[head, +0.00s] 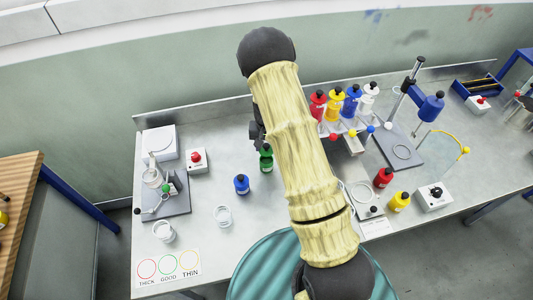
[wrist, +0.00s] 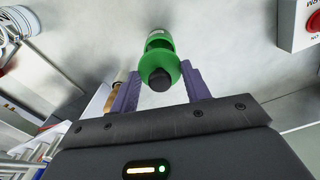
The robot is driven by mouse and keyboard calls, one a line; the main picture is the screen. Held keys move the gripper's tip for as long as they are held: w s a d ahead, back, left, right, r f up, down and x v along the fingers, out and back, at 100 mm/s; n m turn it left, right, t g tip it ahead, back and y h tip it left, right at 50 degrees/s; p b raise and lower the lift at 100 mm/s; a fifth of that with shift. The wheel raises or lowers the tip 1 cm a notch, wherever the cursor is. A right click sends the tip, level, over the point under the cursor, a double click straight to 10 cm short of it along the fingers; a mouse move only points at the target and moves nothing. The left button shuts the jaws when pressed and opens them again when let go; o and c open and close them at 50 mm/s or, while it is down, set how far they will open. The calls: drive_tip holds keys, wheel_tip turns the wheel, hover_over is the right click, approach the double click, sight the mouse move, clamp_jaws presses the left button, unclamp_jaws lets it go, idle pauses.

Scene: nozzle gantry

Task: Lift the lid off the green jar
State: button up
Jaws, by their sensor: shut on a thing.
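The green jar (head: 266,161) stands on the grey bench in the head view, left of my arm, with a dark top. In the wrist view the green jar (wrist: 159,44) lies between my two purple fingers, its black knob-like top (wrist: 160,80) facing the camera. My gripper (wrist: 158,72) is shut on the jar's green upper part, with one finger on each side. I cannot tell whether this green part is separate from the body below. My gripper is mostly hidden behind the arm in the head view.
A blue jar (head: 241,184) stands to the lower left of the green jar. A box with a red button (head: 196,160) is to its left. Several coloured bottles stand in a rack (head: 343,128) right of my arm.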

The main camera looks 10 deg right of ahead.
drive_tip(key=shift+r+b, duration=0.6)
drive_tip(key=shift+r, duration=1.75)
drive_tip(key=shift+f, duration=0.1)
